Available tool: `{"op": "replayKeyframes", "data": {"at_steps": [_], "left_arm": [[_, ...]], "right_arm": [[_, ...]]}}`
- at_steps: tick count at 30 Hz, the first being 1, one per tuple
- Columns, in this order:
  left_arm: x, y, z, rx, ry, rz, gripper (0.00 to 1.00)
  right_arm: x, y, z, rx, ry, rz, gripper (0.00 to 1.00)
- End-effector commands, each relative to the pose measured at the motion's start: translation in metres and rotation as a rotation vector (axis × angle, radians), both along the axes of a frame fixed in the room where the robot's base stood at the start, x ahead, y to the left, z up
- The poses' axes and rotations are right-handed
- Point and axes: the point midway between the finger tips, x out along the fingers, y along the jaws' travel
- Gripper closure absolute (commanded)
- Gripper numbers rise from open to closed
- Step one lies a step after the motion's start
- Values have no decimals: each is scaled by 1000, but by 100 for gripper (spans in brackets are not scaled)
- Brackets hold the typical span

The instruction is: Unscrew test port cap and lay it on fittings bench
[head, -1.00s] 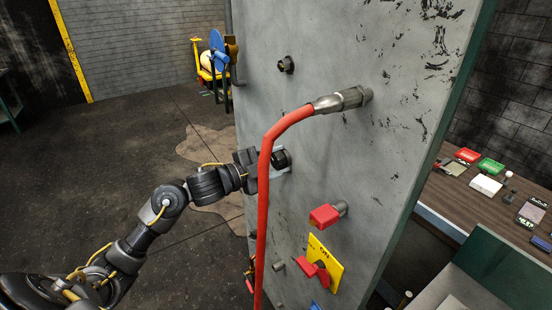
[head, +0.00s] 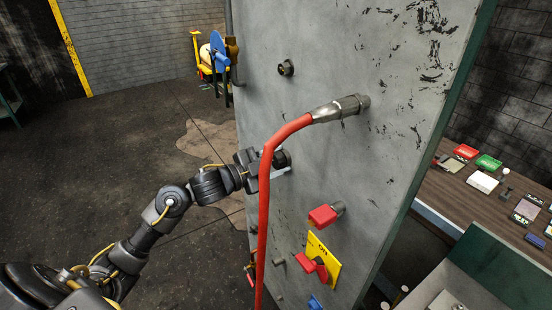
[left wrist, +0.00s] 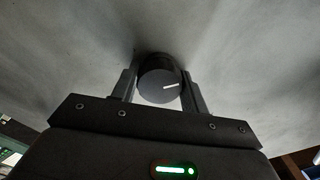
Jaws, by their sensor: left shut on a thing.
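A round black cap with a white line on its face (left wrist: 160,82) sits at the grey panel (head: 400,150). My left gripper (head: 277,165) reaches it behind the red hose. In the left wrist view my left gripper (left wrist: 160,92) is shut on the cap, with one finger on each side of it. In the head view the cap is partly hidden by the hose and gripper. Another small black knob (head: 286,68) sticks out higher on the panel. The brown bench (head: 462,195) at the right holds several small items. My right gripper is not seen.
A red hose (head: 264,220) with a metal fitting (head: 340,108) hangs from the panel across my left gripper. Below are a red-capped stub (head: 323,215) and a yellow plate (head: 322,262) with a red handle. Open floor lies left.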

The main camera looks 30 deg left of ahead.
Motion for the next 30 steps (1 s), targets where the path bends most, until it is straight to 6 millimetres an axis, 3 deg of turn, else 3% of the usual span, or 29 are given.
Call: {"op": "replayKeyframes", "data": {"at_steps": [25,30], "left_arm": [[0,-1,-2,-171,105,-1,79],[0,-1,-2,-293,177,-1,79]], "right_arm": [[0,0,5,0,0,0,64],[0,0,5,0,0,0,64]]}}
